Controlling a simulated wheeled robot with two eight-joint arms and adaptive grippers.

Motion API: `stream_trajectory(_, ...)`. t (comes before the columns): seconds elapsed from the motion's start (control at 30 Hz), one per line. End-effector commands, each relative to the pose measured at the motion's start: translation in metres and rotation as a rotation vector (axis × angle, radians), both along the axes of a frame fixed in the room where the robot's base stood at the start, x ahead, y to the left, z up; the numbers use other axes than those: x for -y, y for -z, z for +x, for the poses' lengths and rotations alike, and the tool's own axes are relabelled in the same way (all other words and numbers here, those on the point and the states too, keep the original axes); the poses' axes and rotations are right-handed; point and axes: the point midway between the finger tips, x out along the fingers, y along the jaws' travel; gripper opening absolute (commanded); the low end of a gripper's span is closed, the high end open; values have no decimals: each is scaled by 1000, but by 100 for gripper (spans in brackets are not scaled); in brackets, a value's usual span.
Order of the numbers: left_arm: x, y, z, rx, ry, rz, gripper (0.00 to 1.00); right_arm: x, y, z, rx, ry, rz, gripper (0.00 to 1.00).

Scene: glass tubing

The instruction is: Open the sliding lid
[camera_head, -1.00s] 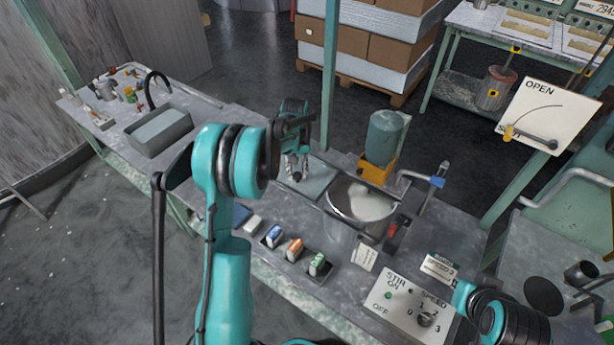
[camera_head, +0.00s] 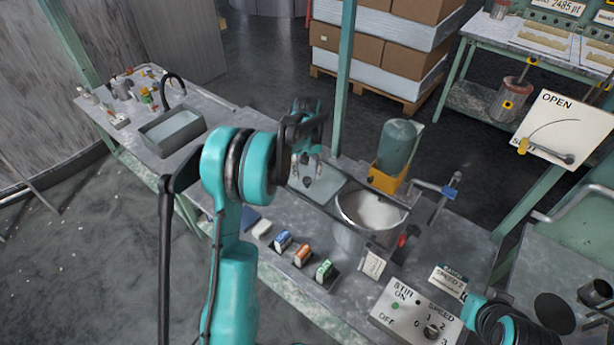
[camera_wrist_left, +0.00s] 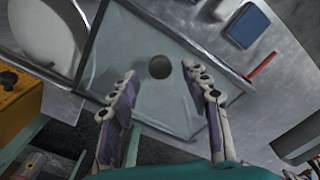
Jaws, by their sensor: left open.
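The sliding lid (camera_head: 326,187) is a flat, pale, see-through panel beside the round metal pot (camera_head: 343,226). The pot's mouth shows uncovered, with whitish contents. In the left wrist view the lid (camera_wrist_left: 130,42) lies right of the pot's mouth (camera_wrist_left: 42,30) and carries a round dark knob (camera_wrist_left: 160,67). The knob (camera_head: 306,183) also shows in the head view. My left gripper (camera_head: 306,168) is open above the lid. In the wrist view its two fingers (camera_wrist_left: 160,75) appear on either side of the knob, with nothing held. My right gripper is out of view.
A green-grey tank on an orange base (camera_head: 386,178) stands behind the pot. Several small coloured blocks (camera_head: 303,256) line the bench front. A stir control box (camera_head: 415,318) sits at front right. An OPEN sign panel with a lever (camera_head: 552,130) is at right.

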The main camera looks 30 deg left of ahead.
Motion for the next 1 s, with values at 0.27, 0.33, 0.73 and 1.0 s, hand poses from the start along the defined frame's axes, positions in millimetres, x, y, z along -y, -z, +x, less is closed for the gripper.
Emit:
stream_trajectory(0.27, 0, -62, 0, 0, 0, 0, 47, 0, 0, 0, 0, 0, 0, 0)
stream_trajectory(0.33, 0, -74, 0, 0, 0, 0, 47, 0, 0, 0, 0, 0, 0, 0)
stream_trajectory(0.73, 0, -98, 0, 0, 0, 0, 47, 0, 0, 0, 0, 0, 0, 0)
stream_trajectory(1.0, 0, -98, 0, 0, 0, 0, 47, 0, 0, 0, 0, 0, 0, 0)
